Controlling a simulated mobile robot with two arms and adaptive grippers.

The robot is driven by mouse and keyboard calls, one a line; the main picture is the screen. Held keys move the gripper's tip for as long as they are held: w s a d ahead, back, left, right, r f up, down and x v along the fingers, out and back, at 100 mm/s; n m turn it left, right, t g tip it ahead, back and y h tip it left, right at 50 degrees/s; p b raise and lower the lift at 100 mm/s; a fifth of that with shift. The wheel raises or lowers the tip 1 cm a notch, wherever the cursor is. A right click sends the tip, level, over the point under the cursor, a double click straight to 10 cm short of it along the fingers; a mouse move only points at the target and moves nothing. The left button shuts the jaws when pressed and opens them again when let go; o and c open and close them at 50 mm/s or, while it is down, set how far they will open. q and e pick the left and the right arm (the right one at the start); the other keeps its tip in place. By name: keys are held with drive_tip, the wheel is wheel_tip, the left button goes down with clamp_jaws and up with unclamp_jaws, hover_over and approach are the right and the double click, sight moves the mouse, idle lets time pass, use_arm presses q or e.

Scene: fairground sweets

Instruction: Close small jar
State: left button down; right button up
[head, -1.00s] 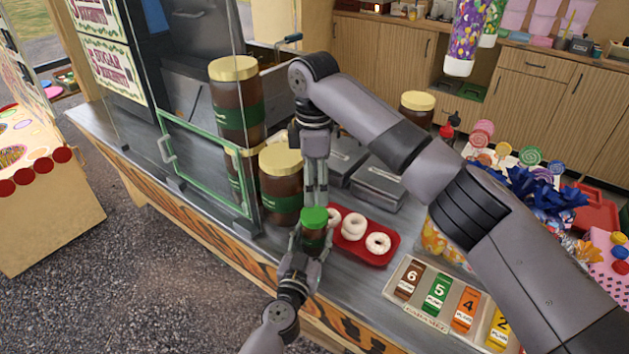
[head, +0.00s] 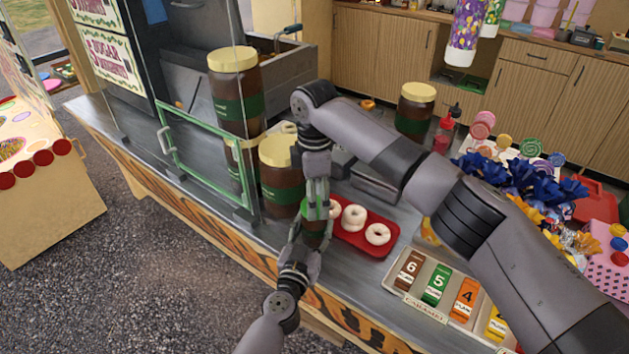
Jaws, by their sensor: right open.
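The small jar (head: 315,238) has a dark brown body and a green lid (head: 315,212). It stands upright in front of the counter's middle, at the left end of the red tray. My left gripper (head: 308,240) comes from below, with its fingers on both sides of the jar body, shut on it. My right gripper (head: 318,200) points down from above, its open fingers straddling the green lid. The fingers hide part of the lid, and I cannot tell whether they touch it or whether the lid sits fully down.
Large brown jars with cream lids (head: 282,180) stand close behind on the left, by a green-framed clear panel (head: 205,160). A red tray (head: 362,243) with white donuts lies to the right. Another large jar (head: 414,110) stands farther back.

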drive_tip(key=shift+f, duration=0.85)
drive_tip(key=c, duration=1.3)
drive_tip(key=m, duration=0.5)
drive_tip(key=shift+a+m, duration=0.1)
drive_tip(key=shift+m, duration=0.2)
drive_tip(key=m, duration=0.6)
drive_tip(key=o, duration=1.3)
